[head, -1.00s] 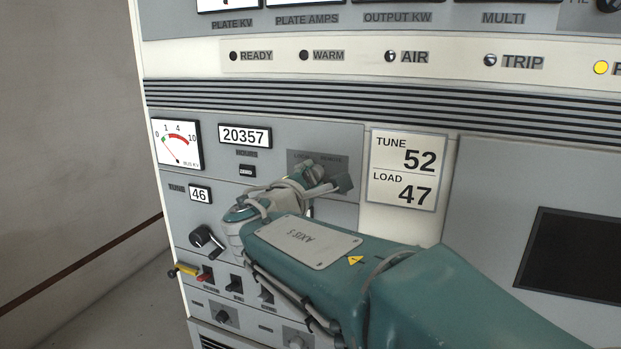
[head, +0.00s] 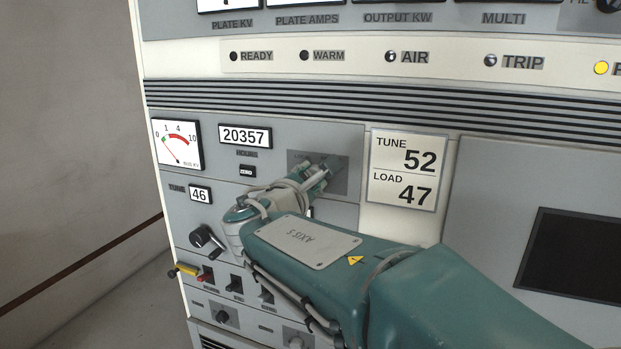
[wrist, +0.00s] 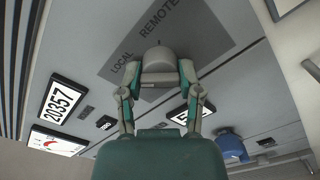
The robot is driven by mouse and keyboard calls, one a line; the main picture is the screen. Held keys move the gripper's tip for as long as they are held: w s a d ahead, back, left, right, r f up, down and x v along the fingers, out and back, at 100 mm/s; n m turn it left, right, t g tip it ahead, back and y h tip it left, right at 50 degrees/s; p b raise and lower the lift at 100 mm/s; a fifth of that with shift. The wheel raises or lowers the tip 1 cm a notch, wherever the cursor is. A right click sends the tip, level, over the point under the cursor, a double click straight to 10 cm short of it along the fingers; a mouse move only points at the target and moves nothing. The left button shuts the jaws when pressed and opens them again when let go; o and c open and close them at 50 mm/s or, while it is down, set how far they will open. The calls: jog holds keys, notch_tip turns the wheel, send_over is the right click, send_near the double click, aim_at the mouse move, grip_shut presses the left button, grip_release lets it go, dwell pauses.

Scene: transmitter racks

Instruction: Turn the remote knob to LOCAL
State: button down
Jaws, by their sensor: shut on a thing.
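The remote knob (wrist: 158,58) shows as a rounded grey piece between my fingers in the wrist view. It sits on a darker grey plate (wrist: 205,30) lettered LOCAL and REMOTE. I cannot tell clearly which word the knob points at. My gripper (wrist: 158,78) is shut on the knob, with one finger on either side. In the head view my gripper (head: 325,172) is at the plate (head: 338,184) and hides the knob and most of the lettering.
The hours counter (head: 245,136) and a red-scaled meter (head: 178,144) are left of the plate. A TUNE/LOAD card (head: 407,170) is to its right. A black crank (head: 206,240) and several switches sit below. A blue knob-like part (wrist: 231,146) shows in the wrist view.

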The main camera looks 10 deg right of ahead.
jog(key=shift+f, duration=0.25)
jog(key=shift+c, duration=1.4)
grip_release()
jog(key=shift+w, duration=0.1)
jog(key=shift+r, duration=0.1)
jog(key=shift+a, duration=0.1)
jog(key=v, duration=1.2)
